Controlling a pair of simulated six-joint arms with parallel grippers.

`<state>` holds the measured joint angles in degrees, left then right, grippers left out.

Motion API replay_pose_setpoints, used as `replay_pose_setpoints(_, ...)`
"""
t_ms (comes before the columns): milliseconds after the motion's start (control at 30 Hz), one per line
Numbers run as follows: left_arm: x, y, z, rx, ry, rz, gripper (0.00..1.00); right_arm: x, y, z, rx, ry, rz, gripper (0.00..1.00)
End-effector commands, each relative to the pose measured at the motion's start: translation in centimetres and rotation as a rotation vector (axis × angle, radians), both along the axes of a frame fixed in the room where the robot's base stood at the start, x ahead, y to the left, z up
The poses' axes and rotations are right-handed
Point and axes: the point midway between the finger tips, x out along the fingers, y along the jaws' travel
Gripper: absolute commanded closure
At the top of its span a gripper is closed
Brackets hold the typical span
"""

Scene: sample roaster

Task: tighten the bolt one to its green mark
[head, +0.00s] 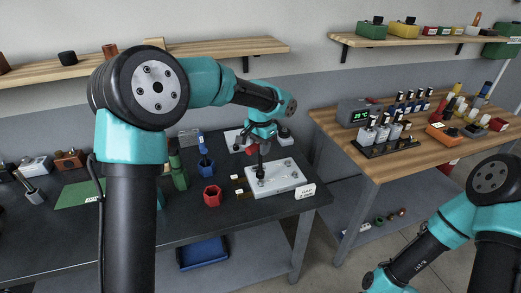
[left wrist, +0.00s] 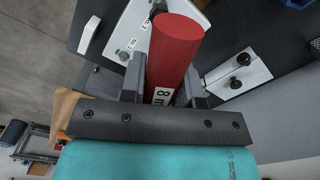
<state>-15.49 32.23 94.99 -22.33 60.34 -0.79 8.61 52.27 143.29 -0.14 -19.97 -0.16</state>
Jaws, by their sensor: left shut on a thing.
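My left gripper (head: 259,148) is above the pale bolt plate (head: 288,176) on the dark bench. It is shut on a red-handled tool (head: 251,150), whose dark lower part reaches down to the plate. In the left wrist view the red handle (left wrist: 177,42) sits between both fingers (left wrist: 164,85), with a partly hidden label starting with 8. The plate (left wrist: 116,30) shows there too, with a small bolt (left wrist: 123,55) and number tags beside the handle. The tool's tip is hidden, so I cannot tell which bolt it meets. No green mark can be made out. My right gripper is out of view.
A red hexagonal holder (head: 212,196) stands left of the plate. A blue tool (head: 204,160) and a green one (head: 178,172) stand behind it. A white label card (head: 304,191) is at the plate's front right. A wooden table (head: 350,150) with bottles is to the right.

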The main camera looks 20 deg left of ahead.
Motion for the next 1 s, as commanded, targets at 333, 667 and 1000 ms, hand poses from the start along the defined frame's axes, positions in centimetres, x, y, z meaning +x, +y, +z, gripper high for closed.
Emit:
replay_pose_setpoints(333,0.0,0.0,0.2,0.0,-0.001,0.0,1.0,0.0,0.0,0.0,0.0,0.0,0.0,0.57)
replay_pose_setpoints(667,0.1,0.0,2.5,0.0,-0.004,-0.001,1.0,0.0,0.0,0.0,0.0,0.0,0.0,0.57)
replay_pose_setpoints(1000,0.0,0.0,5.2,-0.001,-0.003,-0.001,1.0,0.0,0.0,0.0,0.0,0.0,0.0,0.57)
